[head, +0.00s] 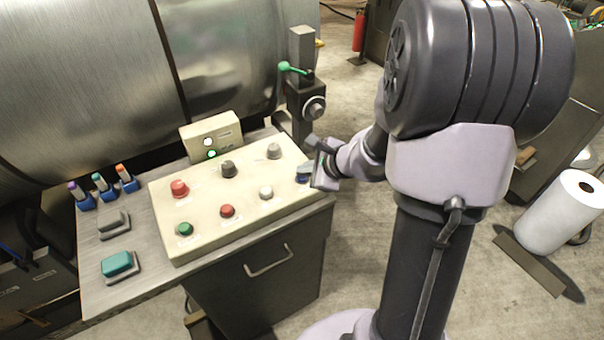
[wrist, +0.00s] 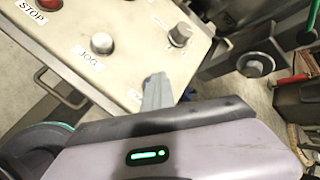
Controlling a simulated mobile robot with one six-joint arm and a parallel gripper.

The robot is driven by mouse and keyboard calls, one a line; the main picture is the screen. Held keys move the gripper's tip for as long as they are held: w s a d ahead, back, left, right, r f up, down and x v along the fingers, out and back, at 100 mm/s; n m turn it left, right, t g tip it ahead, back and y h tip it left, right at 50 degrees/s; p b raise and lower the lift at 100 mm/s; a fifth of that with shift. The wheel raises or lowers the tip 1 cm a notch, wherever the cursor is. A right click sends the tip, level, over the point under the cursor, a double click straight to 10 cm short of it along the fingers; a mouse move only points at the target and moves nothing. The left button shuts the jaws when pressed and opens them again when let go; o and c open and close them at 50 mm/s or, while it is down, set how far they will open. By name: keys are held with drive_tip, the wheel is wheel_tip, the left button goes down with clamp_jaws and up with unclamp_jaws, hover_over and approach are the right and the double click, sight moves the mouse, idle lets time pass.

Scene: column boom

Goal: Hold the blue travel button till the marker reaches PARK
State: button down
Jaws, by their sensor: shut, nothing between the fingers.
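The blue travel button (head: 302,176) is at the right end of the cream control panel (head: 205,233). My gripper (head: 316,178) is shut and empty, with its fingertips right at the button and partly covering it. I cannot tell whether the button is pressed down. A green-handled pointer (head: 291,68) sits on the dark upright column (head: 302,45) behind the panel. No marker or PARK label can be made out for certain.
The panel carries several other knobs and buttons, among them a JOG button (wrist: 101,42) and a red STOP button (wrist: 49,4). A small box (head: 211,137) behind has a lit green lamp.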

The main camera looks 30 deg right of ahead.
sight(305, 178)
drive_tip(key=shift+r, duration=0.1)
idle(0.3)
drive_tip(key=shift+r+p, duration=0.7)
drive_tip(key=shift+r, duration=0.1)
wheel_tip(305, 178, up, 5)
drive_tip(key=p, duration=0.4)
idle(0.4)
